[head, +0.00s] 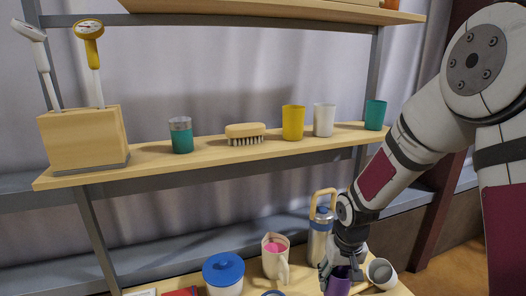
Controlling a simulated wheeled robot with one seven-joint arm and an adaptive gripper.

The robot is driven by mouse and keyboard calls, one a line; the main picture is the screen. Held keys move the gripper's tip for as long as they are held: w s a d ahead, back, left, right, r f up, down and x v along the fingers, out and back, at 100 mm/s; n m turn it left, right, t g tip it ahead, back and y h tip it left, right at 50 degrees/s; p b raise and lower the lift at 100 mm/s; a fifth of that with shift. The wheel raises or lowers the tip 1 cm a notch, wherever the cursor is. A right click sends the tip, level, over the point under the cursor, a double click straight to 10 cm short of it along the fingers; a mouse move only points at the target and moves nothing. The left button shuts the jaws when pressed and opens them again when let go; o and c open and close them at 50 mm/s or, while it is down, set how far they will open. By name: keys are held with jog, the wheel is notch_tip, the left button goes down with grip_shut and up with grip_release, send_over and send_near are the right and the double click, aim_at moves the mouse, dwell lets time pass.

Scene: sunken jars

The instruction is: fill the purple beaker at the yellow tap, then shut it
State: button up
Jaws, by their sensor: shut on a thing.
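The purple beaker (339,283) is at the bottom edge of the head view, on or just above the lower wooden shelf. My gripper (339,268) reaches down from the right and is shut on the purple beaker near its rim. The beaker's lower part is cut off by the picture edge, and its inside is hard to see, so I cannot tell whether it holds anything. No yellow tap shows in this view.
A handled flask (319,238), a cream jug (272,262) with pink inside and a blue-lidded pot (223,271) stand left. The upper shelf (148,160) holds cups, a brush (245,131) and a wooden block (82,140).

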notch_tip(320, 180, up, 7)
jog(key=p, duration=0.3)
jog(key=shift+r+p, duration=0.15)
jog(key=shift+p, duration=0.15)
